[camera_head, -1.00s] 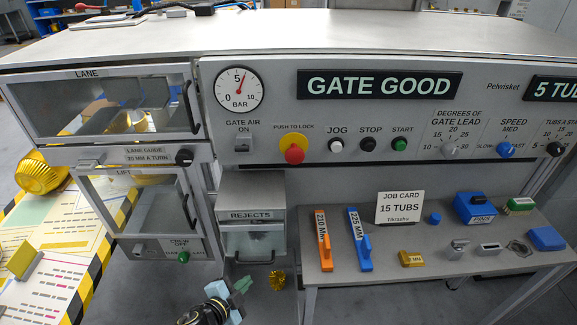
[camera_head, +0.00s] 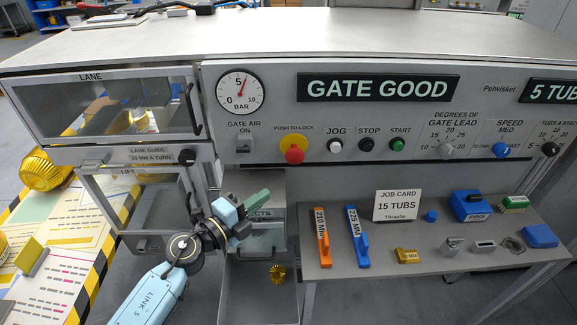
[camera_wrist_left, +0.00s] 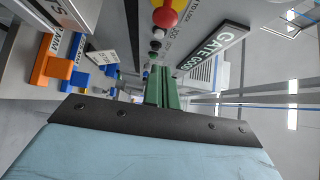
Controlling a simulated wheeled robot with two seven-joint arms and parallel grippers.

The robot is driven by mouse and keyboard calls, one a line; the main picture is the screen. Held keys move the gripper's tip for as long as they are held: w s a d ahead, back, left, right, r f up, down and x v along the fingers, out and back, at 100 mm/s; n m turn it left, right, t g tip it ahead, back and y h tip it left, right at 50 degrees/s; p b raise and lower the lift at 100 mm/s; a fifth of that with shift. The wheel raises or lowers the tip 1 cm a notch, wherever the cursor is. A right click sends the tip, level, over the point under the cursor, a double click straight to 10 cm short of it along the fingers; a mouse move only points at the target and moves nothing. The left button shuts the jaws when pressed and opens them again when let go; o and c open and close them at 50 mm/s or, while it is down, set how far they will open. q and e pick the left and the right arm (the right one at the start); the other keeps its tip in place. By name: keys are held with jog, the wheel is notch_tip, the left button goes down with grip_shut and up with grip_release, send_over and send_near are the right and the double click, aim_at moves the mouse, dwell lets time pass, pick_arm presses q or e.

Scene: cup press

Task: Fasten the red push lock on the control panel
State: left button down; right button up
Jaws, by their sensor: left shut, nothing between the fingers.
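The red push lock (camera_head: 294,154) sits on a yellow disc on the grey control panel (camera_head: 270,180), under the label PUSH TO LOCK. It also shows in the left wrist view (camera_wrist_left: 165,16), near the top and beyond the fingers. My left gripper (camera_head: 262,196) is shut and empty, with green fingers. It is in front of the rejects box, below and left of the red lock, and apart from it. The green fingers (camera_wrist_left: 162,88) also show in the left wrist view. My right gripper is not in view.
Right of the lock are the JOG (camera_head: 336,146), STOP (camera_head: 366,145) and START (camera_head: 397,144) buttons. The GATE AIR switch (camera_head: 243,145) is to its left. A side table (camera_head: 340,205) holds orange and blue handled pieces and a job card (camera_head: 397,205). Open space lies before the panel.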

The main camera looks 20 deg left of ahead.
aim_at(291, 158)
pick_arm(q)
jog(key=x, duration=0.4)
jog(key=a+b+x, duration=0.1)
jog(key=x, duration=0.3)
jog(key=a+x, duration=0.1)
jog(key=x, duration=0.3)
jog(key=shift+w+f, duration=0.1)
jog(key=shift+w, duration=0.3)
jog(key=shift+w+a, duration=0.1)
jog(key=shift+w, duration=0.35)
jog(key=shift+w+a, duration=0.1)
jog(key=shift+w+a+b, duration=0.15)
jog(key=shift+w+a, duration=0.05)
jog(key=shift+w, duration=0.25)
jog(key=shift+w+a+b, duration=0.15)
jog(key=shift+w+a, duration=0.05)
jog(key=shift+w, duration=0.25)
jog(key=shift+s, duration=0.1)
